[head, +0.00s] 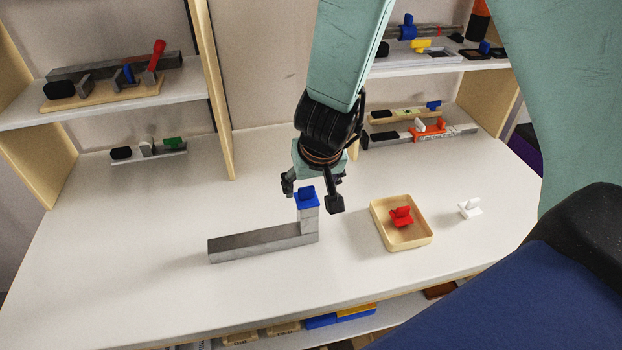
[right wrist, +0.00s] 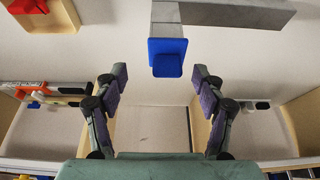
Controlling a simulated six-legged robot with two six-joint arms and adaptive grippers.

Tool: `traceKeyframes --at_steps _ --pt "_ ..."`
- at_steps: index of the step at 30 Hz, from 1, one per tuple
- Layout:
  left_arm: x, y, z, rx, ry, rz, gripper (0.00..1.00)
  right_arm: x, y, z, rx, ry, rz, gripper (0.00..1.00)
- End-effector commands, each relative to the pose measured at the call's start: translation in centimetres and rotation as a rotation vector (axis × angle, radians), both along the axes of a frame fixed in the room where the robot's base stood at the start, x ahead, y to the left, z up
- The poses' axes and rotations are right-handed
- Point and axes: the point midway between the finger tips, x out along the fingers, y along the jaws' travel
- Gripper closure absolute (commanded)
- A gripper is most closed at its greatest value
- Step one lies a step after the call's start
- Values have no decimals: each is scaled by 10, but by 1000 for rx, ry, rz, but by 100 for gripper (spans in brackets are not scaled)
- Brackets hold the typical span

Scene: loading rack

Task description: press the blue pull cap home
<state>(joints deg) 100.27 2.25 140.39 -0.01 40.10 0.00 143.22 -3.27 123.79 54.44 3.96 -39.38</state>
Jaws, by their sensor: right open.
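The blue pull cap (head: 307,197) sits on top of the short upright post (head: 309,221) at the right end of a grey metal bar (head: 255,243) lying on the white table. My right gripper (head: 312,193) is open and empty, with its fingers pointing down around and just behind the cap in the head view. In the right wrist view the cap (right wrist: 167,57) shows just beyond and between the two spread fingertips (right wrist: 159,74). I cannot tell whether the fingers touch it or whether the cap is fully seated. My left gripper is not in view.
A shallow wooden tray (head: 377,228) with a red cap (head: 401,216) in it stands to the right. A white cap (head: 469,208) lies beyond it. Shelves with several fixtures line the back. The table left of the bar is clear.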

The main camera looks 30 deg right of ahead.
Motion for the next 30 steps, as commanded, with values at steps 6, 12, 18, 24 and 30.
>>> traceKeyframes --at_steps 6,12,18,24,30 --pt "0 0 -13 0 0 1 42 9 -1 -22 -2 0 1 30" --pt "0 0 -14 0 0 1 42 13 -1 -24 -1 -1 1 30" --pt "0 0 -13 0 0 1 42 14 -1 -24 -1 -1 2 34" --pt "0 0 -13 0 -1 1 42 14 -1 -24 -1 -1 2 51" --pt "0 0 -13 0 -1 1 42 14 -1 -24 -1 -1 2 68"
